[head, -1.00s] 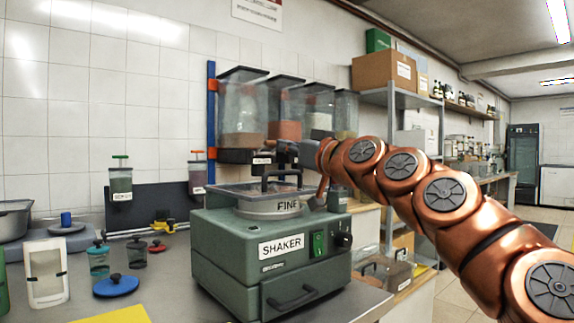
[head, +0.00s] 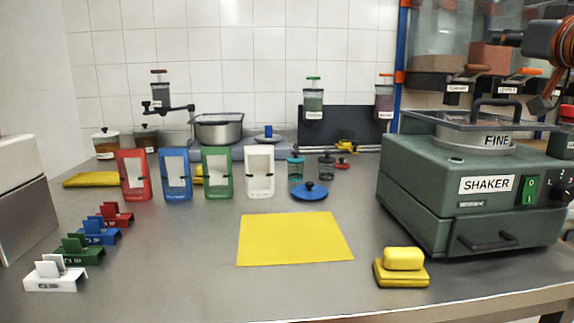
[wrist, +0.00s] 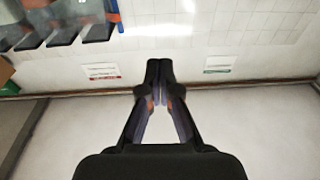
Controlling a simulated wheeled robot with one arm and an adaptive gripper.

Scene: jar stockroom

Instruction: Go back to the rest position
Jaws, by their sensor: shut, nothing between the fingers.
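In the head view only part of my copper-coloured arm shows at the upper right edge, above the green shaker (head: 470,190). I cannot make out the fingertips in the head view.
A grey bench holds a yellow mat (head: 294,239), a yellow sponge (head: 403,259), coloured frames such as the red one (head: 134,175), and several labelled clips at left. Hoppers (head: 493,57) hang above the shaker at right.

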